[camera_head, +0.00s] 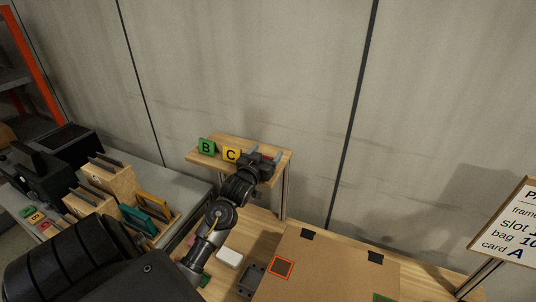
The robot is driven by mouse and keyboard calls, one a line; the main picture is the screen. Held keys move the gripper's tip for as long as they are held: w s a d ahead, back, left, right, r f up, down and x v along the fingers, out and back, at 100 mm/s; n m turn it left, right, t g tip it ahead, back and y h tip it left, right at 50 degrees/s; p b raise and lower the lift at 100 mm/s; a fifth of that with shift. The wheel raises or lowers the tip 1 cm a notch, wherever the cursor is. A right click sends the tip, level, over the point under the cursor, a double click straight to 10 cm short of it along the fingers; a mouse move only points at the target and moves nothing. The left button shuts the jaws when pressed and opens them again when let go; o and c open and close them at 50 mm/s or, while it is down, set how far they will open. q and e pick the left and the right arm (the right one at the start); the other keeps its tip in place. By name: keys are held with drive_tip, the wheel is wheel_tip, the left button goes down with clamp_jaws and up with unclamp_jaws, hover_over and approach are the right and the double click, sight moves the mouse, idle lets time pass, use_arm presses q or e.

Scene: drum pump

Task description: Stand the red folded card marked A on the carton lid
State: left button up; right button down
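The carton (345,262) stands at the lower right with its brown lid facing up. An orange-red outlined square (281,267) is on its left part. My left gripper (266,157) is over the right part of a small raised wooden shelf (214,162), beside the yellow card C (231,154). The green card B (207,147) stands further left on the shelf. I cannot make out the red card A; my gripper and wrist cover that end of the shelf. Whether the fingers are open or shut does not show clearly. My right gripper is not in view.
A sign (508,228) at the right reads "card A". Wooden holders with upright folders (146,218) stand on the left. A white block (230,257) and a dark grey object (250,281) lie left of the carton. A wall closes off the back.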

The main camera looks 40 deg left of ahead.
use_arm(q)
drive_tip(key=shift+o, duration=1.2)
drive_tip(key=shift+d, duration=0.1)
drive_tip(key=shift+r, duration=0.1)
